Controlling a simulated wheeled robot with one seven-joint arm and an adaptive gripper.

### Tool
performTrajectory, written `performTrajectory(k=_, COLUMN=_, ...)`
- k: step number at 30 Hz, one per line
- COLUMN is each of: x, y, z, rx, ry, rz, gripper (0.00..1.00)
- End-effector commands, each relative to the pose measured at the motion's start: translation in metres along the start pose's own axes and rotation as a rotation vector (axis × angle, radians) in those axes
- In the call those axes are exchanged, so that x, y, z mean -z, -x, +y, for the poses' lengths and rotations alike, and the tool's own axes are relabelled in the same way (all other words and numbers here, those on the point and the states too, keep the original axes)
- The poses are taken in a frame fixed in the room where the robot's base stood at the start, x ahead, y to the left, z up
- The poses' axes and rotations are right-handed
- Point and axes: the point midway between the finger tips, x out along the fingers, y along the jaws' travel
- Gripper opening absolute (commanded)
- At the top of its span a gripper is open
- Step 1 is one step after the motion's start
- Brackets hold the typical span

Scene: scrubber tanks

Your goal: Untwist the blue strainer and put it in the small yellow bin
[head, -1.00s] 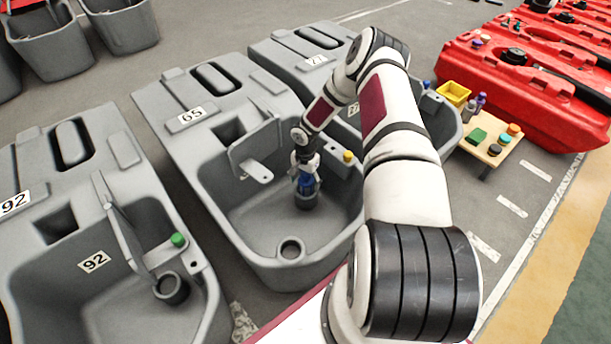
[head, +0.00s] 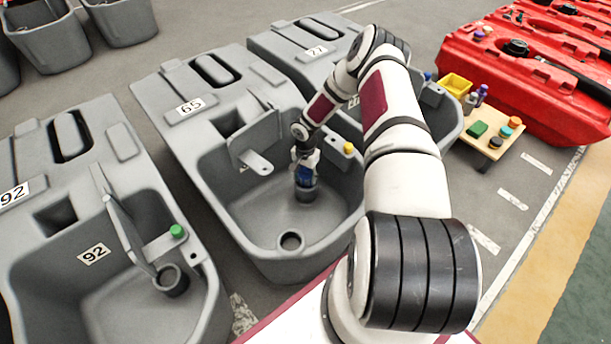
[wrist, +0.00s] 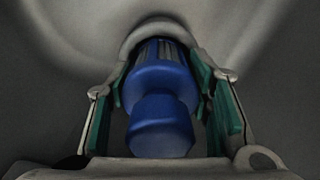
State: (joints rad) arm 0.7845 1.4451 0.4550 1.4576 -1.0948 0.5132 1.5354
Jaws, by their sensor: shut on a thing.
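The blue strainer (head: 305,176) stands upright in a grey socket (head: 306,194) inside the basin of the tank labelled 65 (head: 258,215). My gripper (head: 305,165) reaches down over it and is shut on it. In the wrist view the strainer (wrist: 160,95) lies between the green finger pads of my gripper (wrist: 163,90), with the pale socket rim (wrist: 158,32) around its far end. The small yellow bin (head: 457,86) stands on the small wooden table (head: 510,147) to the right, behind my arm.
The table also carries a green block, bottles and several round caps (head: 516,122). A grey flap (head: 255,162) and a yellow cap (head: 348,148) are close to my gripper in the basin. Tank 92 (head: 120,220) is at left, tank 27 (head: 290,50) behind, red tanks (head: 540,80) at right.

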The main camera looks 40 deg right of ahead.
Motion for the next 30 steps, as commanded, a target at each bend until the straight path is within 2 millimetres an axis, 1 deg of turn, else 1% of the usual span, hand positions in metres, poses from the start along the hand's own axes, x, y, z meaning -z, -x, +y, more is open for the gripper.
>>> performTrajectory(k=8, x=-0.0002, y=-0.0004, z=-0.0001, rx=0.000, ry=0.017, rz=0.000, gripper=0.13)
performTrajectory(k=16, x=0.0002, y=-0.0008, z=0.0006, rx=0.000, ry=0.232, rz=0.001, gripper=0.14)
performTrajectory(k=19, x=0.0000, y=-0.0003, z=0.0006, rx=0.001, ry=0.263, rz=0.000, gripper=0.14)
performTrajectory(k=27, x=-0.0011, y=-0.0002, z=0.0006, rx=0.000, ry=0.271, rz=-0.002, gripper=0.14)
performTrajectory(k=30, x=-0.0011, y=-0.0007, z=0.0003, rx=0.001, ry=0.331, rz=-0.001, gripper=0.14)
